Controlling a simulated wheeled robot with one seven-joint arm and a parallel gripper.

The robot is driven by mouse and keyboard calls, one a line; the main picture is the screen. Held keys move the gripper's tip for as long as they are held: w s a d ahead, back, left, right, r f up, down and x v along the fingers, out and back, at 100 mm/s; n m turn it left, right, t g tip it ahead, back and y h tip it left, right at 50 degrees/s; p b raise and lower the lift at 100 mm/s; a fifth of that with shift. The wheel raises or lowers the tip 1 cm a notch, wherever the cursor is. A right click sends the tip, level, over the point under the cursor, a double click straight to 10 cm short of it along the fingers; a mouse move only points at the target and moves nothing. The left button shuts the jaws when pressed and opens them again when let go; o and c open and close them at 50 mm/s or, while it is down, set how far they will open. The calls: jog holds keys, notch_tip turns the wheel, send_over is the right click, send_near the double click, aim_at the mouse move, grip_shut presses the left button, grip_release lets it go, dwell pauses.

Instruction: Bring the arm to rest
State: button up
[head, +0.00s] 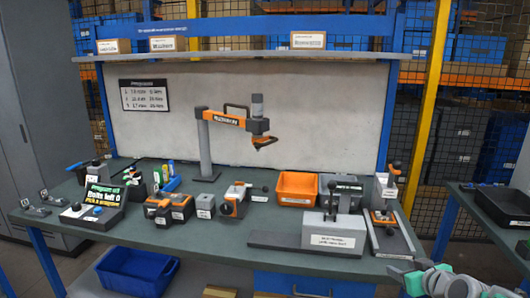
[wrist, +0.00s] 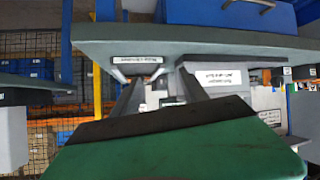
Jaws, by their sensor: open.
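My arm (head: 455,282) shows at the bottom right corner of the head view as grey and teal parts, in front of the workbench and low beside its right end. In the wrist view my gripper (wrist: 155,85) shows as two dark fingers reaching up from a green and black body. The fingers stand apart with nothing held between them. The wrist picture looks upside down, with the bench top (wrist: 210,50) across its upper part. The fingers appear to overlap the bench edge in the picture; I cannot tell any contact.
The workbench (head: 180,250) carries several fixtures, an orange bin (head: 297,188) and a grey press-like device (head: 335,225). A blue tub (head: 137,270) is below at left. A second table (head: 505,205) with a black tray stands at right. A floor gap lies between the tables.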

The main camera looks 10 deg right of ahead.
jog(key=s+a+r+g+y+p, duration=0.1)
jog(key=s+a+r+g+p, duration=0.15)
jog(key=a, duration=0.75)
jog(key=s+a+r+g+y+p, duration=0.15)
jog(key=a+p, duration=0.25)
jog(key=a, duration=0.5)
jog(key=s+a+r+g+h+p, duration=0.1)
jog(key=s+a+g, duration=0.1)
jog(key=s+a, duration=0.3)
jog(key=s+a+r+m+g+p, duration=0.1)
jog(key=s+a+r+g+p, duration=0.1)
jog(key=s+a, duration=0.2)
jog(key=s, duration=0.3)
jog(key=shift+a+r+g+h, duration=0.25)
jog(key=shift+a+g+h, duration=0.05)
jog(key=shift+a+h, duration=0.1)
